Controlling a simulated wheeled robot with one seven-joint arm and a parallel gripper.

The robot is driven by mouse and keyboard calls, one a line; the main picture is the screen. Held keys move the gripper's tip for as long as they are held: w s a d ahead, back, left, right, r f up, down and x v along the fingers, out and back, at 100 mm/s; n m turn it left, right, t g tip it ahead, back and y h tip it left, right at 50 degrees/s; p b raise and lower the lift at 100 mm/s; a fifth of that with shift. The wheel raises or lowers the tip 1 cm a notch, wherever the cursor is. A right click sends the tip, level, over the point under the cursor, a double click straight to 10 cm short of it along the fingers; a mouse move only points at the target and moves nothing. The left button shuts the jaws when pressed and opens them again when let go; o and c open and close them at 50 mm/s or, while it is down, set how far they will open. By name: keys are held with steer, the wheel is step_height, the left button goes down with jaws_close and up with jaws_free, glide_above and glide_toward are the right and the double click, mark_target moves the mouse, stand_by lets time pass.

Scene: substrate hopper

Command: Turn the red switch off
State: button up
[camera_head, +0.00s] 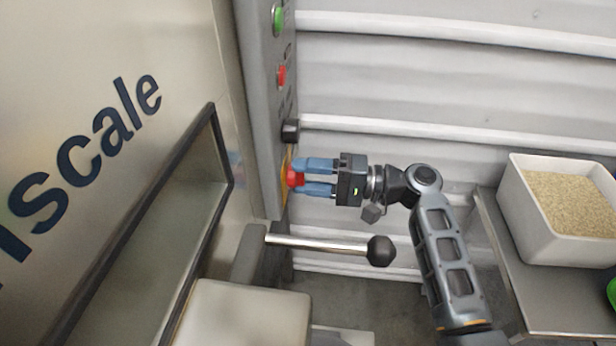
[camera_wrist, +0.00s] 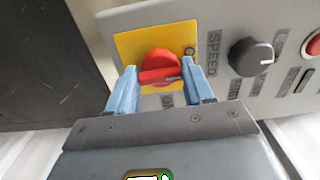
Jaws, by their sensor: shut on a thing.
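The red switch (camera_head: 294,177) is a rotary knob on a yellow plate, low on the side panel of the machine. In the wrist view the red switch (camera_wrist: 160,68) sits in front of the yellow plate (camera_wrist: 128,44), its grip bar lying roughly crosswise with a slight tilt. My gripper (camera_head: 308,177) reaches it from the right, its two blue fingers on either side of the knob. In the wrist view my gripper (camera_wrist: 160,82) has a finger at the left and right edges of the knob and is shut on it. The fingers hide part of the knob in the head view.
The grey panel (camera_wrist: 215,20) also carries a dark speed knob (camera_wrist: 250,57), a red button (camera_head: 282,76) and a green button (camera_head: 278,19). A metal lever with a black ball (camera_head: 380,251) sticks out below my gripper. A white bin (camera_head: 528,215) of grain stands at right.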

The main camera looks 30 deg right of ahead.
steer(key=o, duration=1)
steer(key=shift+o, duration=0.2)
steer(key=v, duration=0.8)
steer(key=shift+a+f, duration=0.15)
